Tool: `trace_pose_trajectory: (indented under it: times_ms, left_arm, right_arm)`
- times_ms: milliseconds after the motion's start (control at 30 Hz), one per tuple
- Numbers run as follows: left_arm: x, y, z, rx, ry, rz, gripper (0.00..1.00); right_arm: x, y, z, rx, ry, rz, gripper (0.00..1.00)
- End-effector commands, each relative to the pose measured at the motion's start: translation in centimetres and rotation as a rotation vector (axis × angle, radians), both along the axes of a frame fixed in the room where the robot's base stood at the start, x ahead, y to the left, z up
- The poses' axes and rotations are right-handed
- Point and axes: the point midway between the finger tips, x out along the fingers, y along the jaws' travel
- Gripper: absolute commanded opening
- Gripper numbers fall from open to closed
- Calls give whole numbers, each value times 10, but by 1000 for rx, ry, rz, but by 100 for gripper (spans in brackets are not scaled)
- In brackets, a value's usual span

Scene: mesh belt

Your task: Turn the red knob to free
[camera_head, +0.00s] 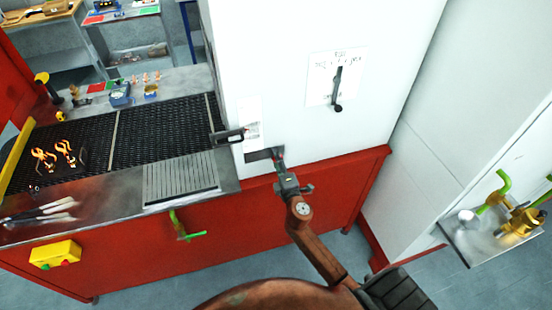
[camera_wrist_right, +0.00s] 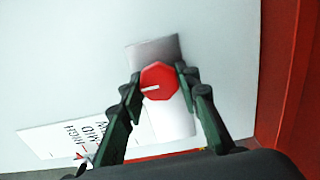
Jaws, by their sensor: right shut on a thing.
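The red knob (camera_wrist_right: 160,76) shows in the right wrist view on a grey plate (camera_wrist_right: 152,48) on the white cabinet wall. Its short white mark points left, slightly downward, in that view. My right gripper (camera_wrist_right: 160,88) is shut on the knob, with one dark green finger on each side of it. In the head view my right gripper (camera_head: 279,158) is at the low front corner of the white cabinet (camera_head: 310,130), and the knob is mostly hidden by it. My left gripper is not in view.
A dark lever (camera_head: 228,136) beside a white label (camera_head: 250,120) is just left of my right gripper. Another lever (camera_head: 338,90) hangs on the cabinet face. A black mesh belt (camera_head: 160,130) runs left. A green-handled valve (camera_head: 183,228) is on the red front.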

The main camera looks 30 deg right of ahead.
Motion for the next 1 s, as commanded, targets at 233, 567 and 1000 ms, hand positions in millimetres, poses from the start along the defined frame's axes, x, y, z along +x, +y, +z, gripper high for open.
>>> trace_pose_trajectory:
  times_ms: [233,567,1000]
  left_arm:
    - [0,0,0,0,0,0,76]
    - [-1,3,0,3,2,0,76]
    - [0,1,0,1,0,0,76]
  right_arm:
    - [0,0,-1,-1,1,1,45]
    - [-1,0,0,0,1,0,48]
    - [-71,16,-2,4,3,-1,48]
